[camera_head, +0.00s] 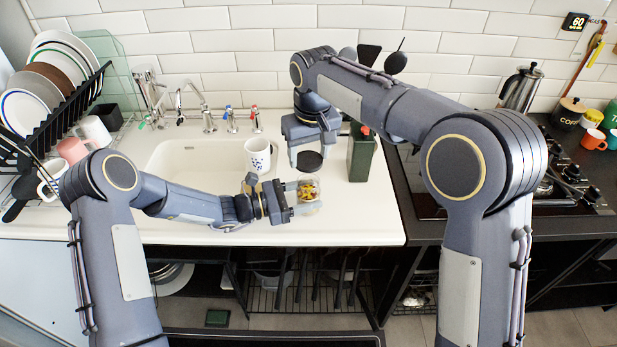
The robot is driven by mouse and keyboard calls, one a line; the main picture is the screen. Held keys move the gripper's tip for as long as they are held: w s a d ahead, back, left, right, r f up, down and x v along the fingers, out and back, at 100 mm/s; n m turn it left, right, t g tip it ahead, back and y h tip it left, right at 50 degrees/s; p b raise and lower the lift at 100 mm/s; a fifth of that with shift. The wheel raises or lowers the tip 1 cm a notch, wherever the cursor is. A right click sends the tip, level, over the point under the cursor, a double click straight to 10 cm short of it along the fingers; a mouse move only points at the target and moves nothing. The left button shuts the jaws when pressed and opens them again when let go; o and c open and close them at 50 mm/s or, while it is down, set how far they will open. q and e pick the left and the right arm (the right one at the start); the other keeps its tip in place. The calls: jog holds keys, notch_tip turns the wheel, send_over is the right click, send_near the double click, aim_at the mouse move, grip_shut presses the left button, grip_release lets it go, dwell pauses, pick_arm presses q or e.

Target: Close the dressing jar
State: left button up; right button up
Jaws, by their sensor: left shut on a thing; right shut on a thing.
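The dressing jar (309,191) is a small clear glass jar with yellow and dark contents, near the front of the white counter. My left gripper (298,197) comes from the left and is shut on the jar's side. The dark round lid (309,161) is apart from the jar, a little above it in the picture. My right gripper (308,147) points down over the jar and is shut on the lid. The gripper partly hides the lid, and I cannot tell the exact gap between lid and jar.
A patterned white mug (257,156) stands left of the jar by the sink (195,158). A dark green canister (361,156) stands close on the right. The counter's front edge (340,242) is near. Dish rack (70,110) far left, gas hob (560,190) right.

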aim_at(309, 161)
jog(key=shift+f, duration=1.65)
jog(key=shift+f, duration=0.1)
jog(key=shift+f, duration=0.8)
jog(key=shift+f, duration=0.55)
